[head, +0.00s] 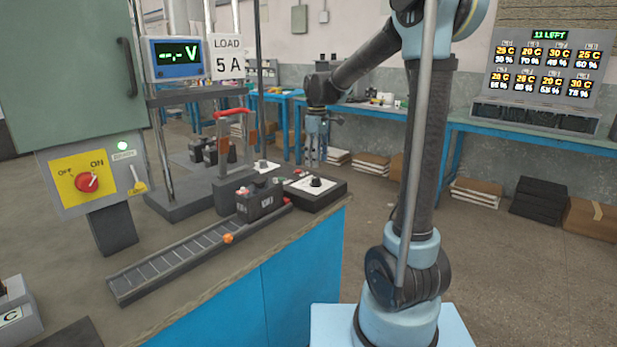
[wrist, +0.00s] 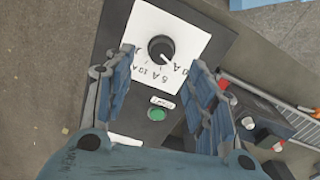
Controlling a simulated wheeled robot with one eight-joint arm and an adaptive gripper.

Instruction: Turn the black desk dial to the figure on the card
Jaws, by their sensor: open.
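The black dial (head: 316,182) sits on a white plate on a dark box at the bench's right end. The wrist view shows its round knob (wrist: 160,48) with a white pointer line toward the picture's lower right. Figures with "A" ring the knob; I cannot read for sure which one the line meets. The white card (head: 228,57) reads "LOAD 5 A". My gripper (head: 315,158) hangs above the dial, pointing down. In the wrist view its open fingers (wrist: 161,60) stand either side of the knob, with nothing held; contact is not visible.
A green button (wrist: 156,115) is beside the dial plate. A dark battery (head: 262,200) stands left of the dial box, at the end of a roller track (head: 170,262). A post with a red handle (head: 232,113) rises behind. A red switch (head: 87,182) is at left.

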